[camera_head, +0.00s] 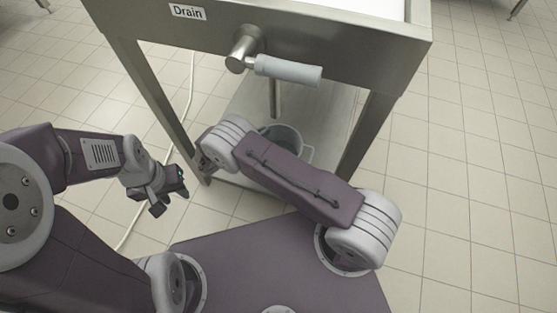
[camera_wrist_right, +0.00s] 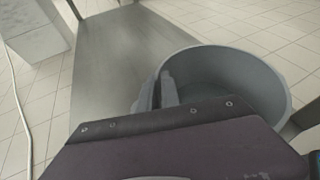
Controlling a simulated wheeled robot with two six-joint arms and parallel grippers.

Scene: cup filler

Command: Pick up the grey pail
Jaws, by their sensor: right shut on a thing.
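The grey pail (camera_head: 291,138) is at the lower shelf under the steel table, partly hidden behind my right arm in the head view. In the right wrist view the pail (camera_wrist_right: 240,76) is open at the top, looks empty, and fills the right side. My right gripper (camera_wrist_right: 162,91) is shut on the pail's near left rim; its fingertips are partly hidden by my wrist. My left gripper (camera_head: 170,194) is open and empty, to the left of the table's front left leg.
The steel table (camera_head: 340,62) stands above, with a drain valve (camera_head: 243,50) and grey handle (camera_head: 289,70) sticking out in front. Its legs flank the pail. The lower shelf (camera_wrist_right: 120,60) is bare left of the pail. A white cable (camera_head: 187,100) runs along the floor.

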